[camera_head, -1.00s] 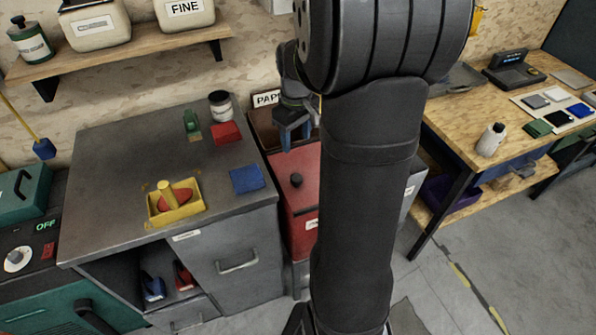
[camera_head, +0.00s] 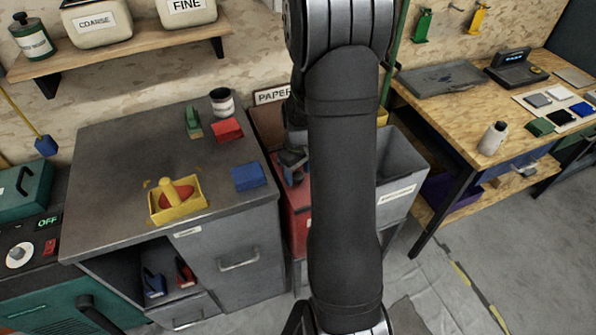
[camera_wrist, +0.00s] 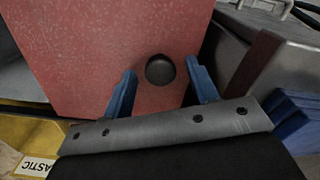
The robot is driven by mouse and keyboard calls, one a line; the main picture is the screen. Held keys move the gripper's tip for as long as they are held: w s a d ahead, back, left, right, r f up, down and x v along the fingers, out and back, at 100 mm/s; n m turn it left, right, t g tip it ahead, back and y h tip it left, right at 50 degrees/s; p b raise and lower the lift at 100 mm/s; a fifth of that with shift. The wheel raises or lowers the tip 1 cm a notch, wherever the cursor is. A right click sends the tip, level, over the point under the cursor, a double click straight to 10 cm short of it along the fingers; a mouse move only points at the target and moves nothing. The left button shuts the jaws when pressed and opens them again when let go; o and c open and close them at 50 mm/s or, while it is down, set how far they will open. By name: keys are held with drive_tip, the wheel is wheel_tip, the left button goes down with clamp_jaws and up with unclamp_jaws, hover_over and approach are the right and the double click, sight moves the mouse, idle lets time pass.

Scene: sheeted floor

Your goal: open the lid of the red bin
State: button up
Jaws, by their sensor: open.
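The red bin (camera_head: 296,222) stands between the grey cabinet and my arm, which hides much of it in the head view. Its red lid (camera_wrist: 95,45) fills the upper middle of the wrist view and looks shut. A round black knob (camera_wrist: 160,70) sits on the lid. My gripper (camera_wrist: 160,66) is open, with one blue finger on each side of the knob and a gap showing on both sides. In the head view my gripper (camera_head: 293,173) is over the bin, partly hidden by my arm.
A grey open bin (camera_head: 400,165) stands to the right of the red bin, and a PAPER sign (camera_head: 272,95) is behind. The grey cabinet (camera_head: 110,150) on the left holds a yellow tray (camera_head: 178,207), a red block and a blue block. A yellow bin (camera_wrist: 45,135) shows in the wrist view.

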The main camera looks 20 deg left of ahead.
drive_tip(key=shift+c, duration=0.4)
clamp_jaws()
drive_tip(key=w+d, duration=1.1)
drive_tip(key=shift+w+d, duration=0.35)
drive_tip(key=shift+o, duration=0.4)
unclamp_jaws()
drive_tip(key=shift+r, duration=0.15)
wheel_tip(320, 180, up, 17)
drive_tip(key=shift+r, duration=0.15)
